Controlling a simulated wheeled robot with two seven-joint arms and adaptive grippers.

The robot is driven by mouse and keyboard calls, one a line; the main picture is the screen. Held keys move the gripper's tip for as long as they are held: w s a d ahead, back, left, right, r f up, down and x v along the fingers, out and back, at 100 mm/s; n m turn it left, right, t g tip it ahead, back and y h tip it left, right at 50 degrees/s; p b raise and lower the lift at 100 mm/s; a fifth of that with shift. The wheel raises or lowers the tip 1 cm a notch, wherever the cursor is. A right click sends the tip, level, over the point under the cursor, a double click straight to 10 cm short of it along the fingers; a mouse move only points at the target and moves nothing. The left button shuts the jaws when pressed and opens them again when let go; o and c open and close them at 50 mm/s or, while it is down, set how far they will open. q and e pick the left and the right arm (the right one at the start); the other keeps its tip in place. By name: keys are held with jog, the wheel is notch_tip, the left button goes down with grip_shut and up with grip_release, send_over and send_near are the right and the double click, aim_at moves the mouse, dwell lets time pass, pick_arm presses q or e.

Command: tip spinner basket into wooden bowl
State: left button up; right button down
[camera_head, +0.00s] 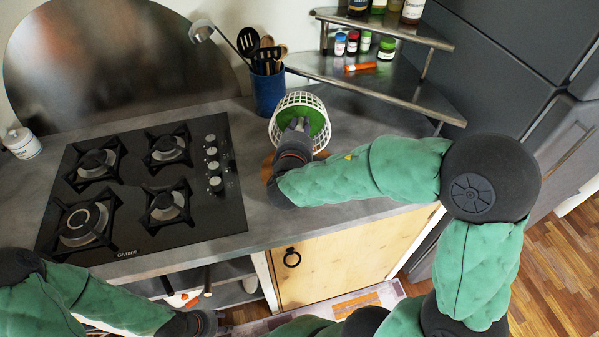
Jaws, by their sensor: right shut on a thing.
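The spinner basket (298,98) is white and latticed, with green showing inside it. It is tilted with its open side towards me, near the back of the counter. My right gripper (297,125) is shut on it, its fingers reaching into the basket's near side. A brown wooden piece, likely the wooden bowl (267,167), shows just left of my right wrist; my arm hides most of it. My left gripper (205,323) is low in front of the counter, at the bottom of the view. Its fingers cannot be made out.
A black gas hob (228,205) fills the counter's left part. A blue utensil pot (268,93) stands close behind the basket. A metal corner shelf (345,77) with small jars stands at the back right. The grey counter (370,120) is clear right of the basket.

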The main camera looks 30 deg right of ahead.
jog(key=shift+s+a+t+b, duration=0.25)
jog(key=shift+s+t+b, duration=0.1)
jog(key=shift+b, duration=0.7)
jog(key=shift+s+a+f+h+b, duration=0.15)
jog(key=shift+h+b, duration=0.25)
jog(key=shift+b, duration=1.2)
jog(key=p, duration=0.2)
jog(key=r+p, duration=0.1)
jog(key=p, duration=0.1)
jog(key=shift+w+d+r+p, duration=0.2)
jog(key=shift+d+p, duration=0.05)
jog(key=shift+p, duration=0.05)
jog(key=w+g+y+p, duration=0.1)
jog(key=p, duration=0.3)
jog(key=w+d+g+y+p, duration=0.1)
jog(key=g+p, duration=0.1)
jog(key=p, duration=0.2)
jog(key=shift+w+d+p, duration=0.2)
jog(key=shift+d+p, duration=0.05)
jog(key=shift+p, duration=0.05)
jog(key=shift+f, duration=0.4)
